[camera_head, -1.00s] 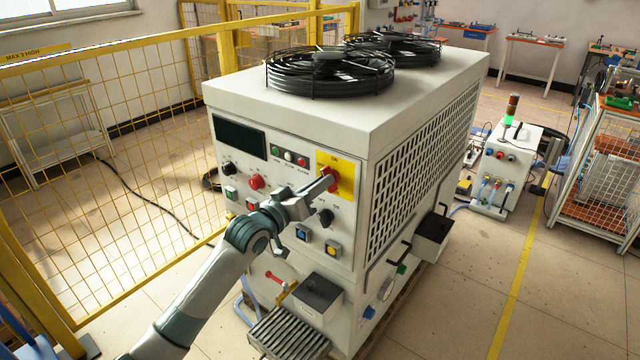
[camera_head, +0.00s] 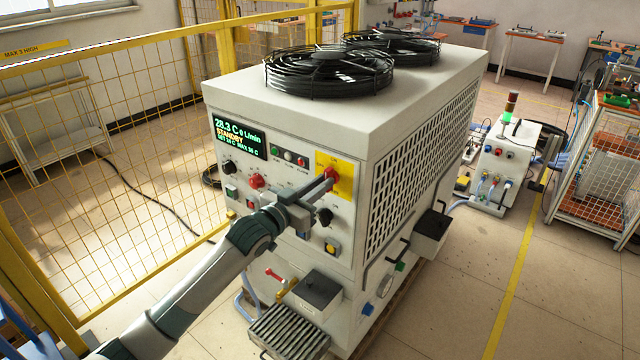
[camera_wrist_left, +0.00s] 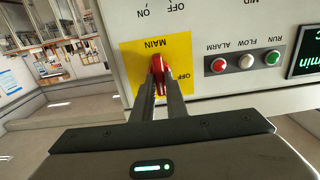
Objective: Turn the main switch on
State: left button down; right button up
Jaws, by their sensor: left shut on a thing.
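The main switch is a red rotary knob (camera_wrist_left: 158,70) on a yellow plate (camera_wrist_left: 183,52) marked MAIN, on the front of the white machine (camera_head: 385,130). In the head view the yellow plate (camera_head: 343,165) is at the panel's upper right, with the red knob (camera_head: 330,176) partly hidden. My left gripper (camera_head: 322,188) reaches it from the lower left. In the left wrist view its two fingers (camera_wrist_left: 158,92) are shut on the red knob. The machine's display (camera_head: 240,138) is lit and reads 28.3 C, 0 l/min and STANDBY. My right gripper is not in view.
A black box (camera_head: 318,291) juts out below. A yellow mesh fence (camera_head: 90,170) stands at the left.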

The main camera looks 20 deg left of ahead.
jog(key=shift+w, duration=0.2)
pick_arm(q)
jog(key=c, duration=1.8)
grip_release()
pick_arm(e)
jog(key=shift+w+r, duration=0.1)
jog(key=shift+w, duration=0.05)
pick_arm(q)
jog(key=shift+o, duration=0.2)
jog(key=b+v, duration=0.3)
jog(key=v, duration=1.4)
jog(key=shift+s, duration=0.15)
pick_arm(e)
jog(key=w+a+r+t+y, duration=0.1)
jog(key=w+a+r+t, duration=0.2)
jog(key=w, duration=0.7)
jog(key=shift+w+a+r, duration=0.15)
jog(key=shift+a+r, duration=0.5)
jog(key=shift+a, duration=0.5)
pick_arm(q)
jog(key=shift+a, duration=0.1)
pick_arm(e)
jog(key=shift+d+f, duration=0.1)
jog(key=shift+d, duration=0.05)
